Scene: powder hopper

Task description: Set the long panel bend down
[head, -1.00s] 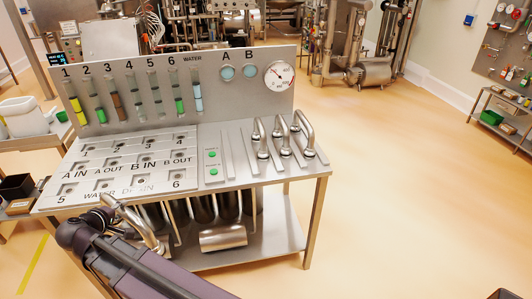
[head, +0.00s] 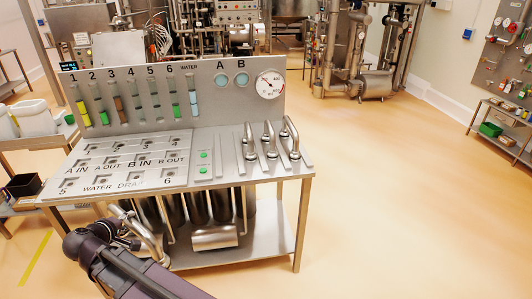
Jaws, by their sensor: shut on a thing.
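A long panel bend (head: 151,241), a curved shiny steel tube, is at the lower left of the head view, in front of the panel table's front edge. My gripper (head: 126,236) is shut on it, though the dark wrist partly hides the fingers and the lower part of the bend. The bend is tilted and its far end is near the table edge; I cannot tell whether it touches. The panel table (head: 232,172) has a sloping steel top with labelled ports on a plate (head: 130,163). Several other steel bends (head: 270,140) stand upright at its right end.
A back panel (head: 211,107) with coloured tubes and a round gauge (head: 270,84) rises behind the tabletop. Dark cylinders and a steel vessel (head: 215,238) sit on the lower shelf. A dark box (head: 23,186) is at the left. The floor at right is clear.

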